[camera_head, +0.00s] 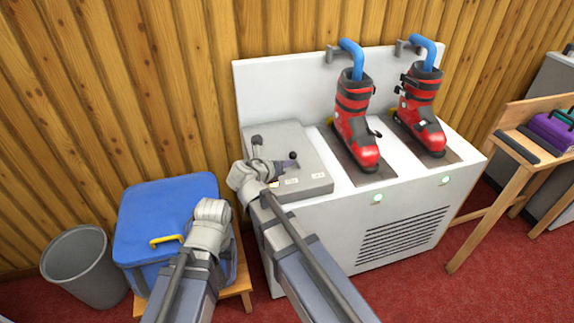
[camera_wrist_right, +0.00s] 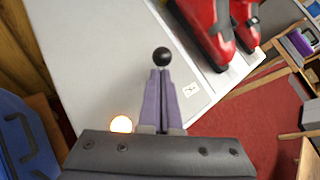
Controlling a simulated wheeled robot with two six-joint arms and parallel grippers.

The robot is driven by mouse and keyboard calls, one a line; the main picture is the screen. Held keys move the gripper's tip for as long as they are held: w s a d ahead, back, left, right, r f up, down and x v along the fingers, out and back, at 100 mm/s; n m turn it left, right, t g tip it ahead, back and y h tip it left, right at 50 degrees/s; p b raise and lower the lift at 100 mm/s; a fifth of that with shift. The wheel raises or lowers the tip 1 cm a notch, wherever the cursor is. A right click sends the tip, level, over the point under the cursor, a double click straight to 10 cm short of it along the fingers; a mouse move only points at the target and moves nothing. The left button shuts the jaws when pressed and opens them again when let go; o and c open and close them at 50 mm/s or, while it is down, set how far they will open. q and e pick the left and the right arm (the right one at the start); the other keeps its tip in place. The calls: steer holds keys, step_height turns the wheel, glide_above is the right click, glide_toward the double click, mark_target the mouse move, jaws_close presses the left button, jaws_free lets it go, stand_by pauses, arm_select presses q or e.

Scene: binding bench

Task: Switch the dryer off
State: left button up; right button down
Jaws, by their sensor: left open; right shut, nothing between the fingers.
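The dryer (camera_head: 345,215) is a white cabinet with a grey control box (camera_head: 305,185) on its left end. A lever with a dark ball knob (camera_head: 292,155) stands on the box; a black ball knob (camera_wrist_right: 162,56) shows just beyond my right fingertips in the right wrist view. My right gripper (camera_head: 280,167) is over the box, its purple fingers (camera_wrist_right: 160,88) shut with nothing between them. Whether they touch the lever is unclear. Another dark knob (camera_head: 257,140) is at the box's back left. My left gripper (camera_head: 212,210) is open beside the blue bag, its fingertips mostly hidden.
Two red ski boots (camera_head: 355,122) (camera_head: 420,115) stand on the dryer under blue tubes. Green lamps (camera_head: 377,198) glow on its front; an orange lamp (camera_wrist_right: 120,124) glows near my right gripper. A blue bag (camera_head: 165,205), grey bin (camera_head: 85,265) and wooden bench (camera_head: 520,150) stand around.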

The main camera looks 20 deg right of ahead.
steer(key=shift+d+r+m+g+y+p, duration=0.3)
steer(key=shift+d+r+m+y+p, duration=0.35)
steer(key=shift+p, duration=1.3)
steer(key=d+y+p, duration=0.1)
steer(key=y+p, duration=0.1)
steer(key=shift+d+r+p, duration=0.4)
steer(key=shift+d+m+y, duration=0.25)
steer(key=shift+w+d+f, duration=0.1)
steer(key=shift+w+d, duration=0.05)
steer(key=shift+d, duration=1.2)
steer(key=shift+r, duration=0.2)
steer(key=shift+r+p, duration=0.65)
steer(key=shift+p, duration=0.25)
